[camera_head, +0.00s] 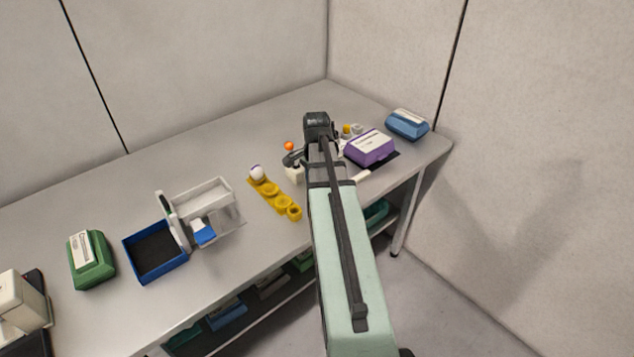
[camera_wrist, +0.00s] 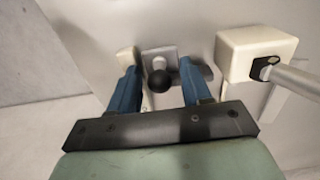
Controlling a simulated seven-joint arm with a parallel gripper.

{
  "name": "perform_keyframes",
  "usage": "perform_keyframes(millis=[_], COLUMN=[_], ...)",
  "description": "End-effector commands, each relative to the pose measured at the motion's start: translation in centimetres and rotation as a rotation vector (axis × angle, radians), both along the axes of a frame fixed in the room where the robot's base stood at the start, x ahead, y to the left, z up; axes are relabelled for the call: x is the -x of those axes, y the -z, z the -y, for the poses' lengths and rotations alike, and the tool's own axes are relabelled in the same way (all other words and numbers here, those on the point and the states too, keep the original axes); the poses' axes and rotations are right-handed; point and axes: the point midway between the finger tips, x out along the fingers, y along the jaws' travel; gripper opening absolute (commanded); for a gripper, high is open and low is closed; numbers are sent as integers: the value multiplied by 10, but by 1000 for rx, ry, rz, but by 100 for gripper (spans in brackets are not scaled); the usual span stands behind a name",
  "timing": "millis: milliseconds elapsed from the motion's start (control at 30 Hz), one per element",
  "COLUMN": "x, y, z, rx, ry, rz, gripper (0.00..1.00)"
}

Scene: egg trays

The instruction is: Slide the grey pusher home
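The grey pusher shows in the wrist view as a small grey plate (camera_wrist: 158,53) with a pale stem and a black ball knob (camera_wrist: 160,80). My gripper (camera_wrist: 160,84) has its two blue fingers apart, one on each side of the knob, with a visible gap on both sides. I cannot tell how far the fingertips reach past the knob. In the head view my arm covers the pusher and the gripper's fingers.
A cream block (camera_wrist: 256,50) with a grey lever stands close right in the wrist view. In the head view, an orange ball (camera_head: 289,146) is left of my wrist, a purple carton (camera_head: 370,148) right of it, and a yellow holder (camera_head: 275,197) with a white egg further left.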

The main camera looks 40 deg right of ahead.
Motion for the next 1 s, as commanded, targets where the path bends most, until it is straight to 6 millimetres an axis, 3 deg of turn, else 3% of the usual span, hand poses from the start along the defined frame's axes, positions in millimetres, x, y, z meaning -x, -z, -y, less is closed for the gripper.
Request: perform_keyframes(millis=[367, 1000], x=[0, 0], y=[-7, -60], z=[0, 0], rx=[0, 0], ry=[0, 0], rz=[0, -1], gripper=[48, 48])
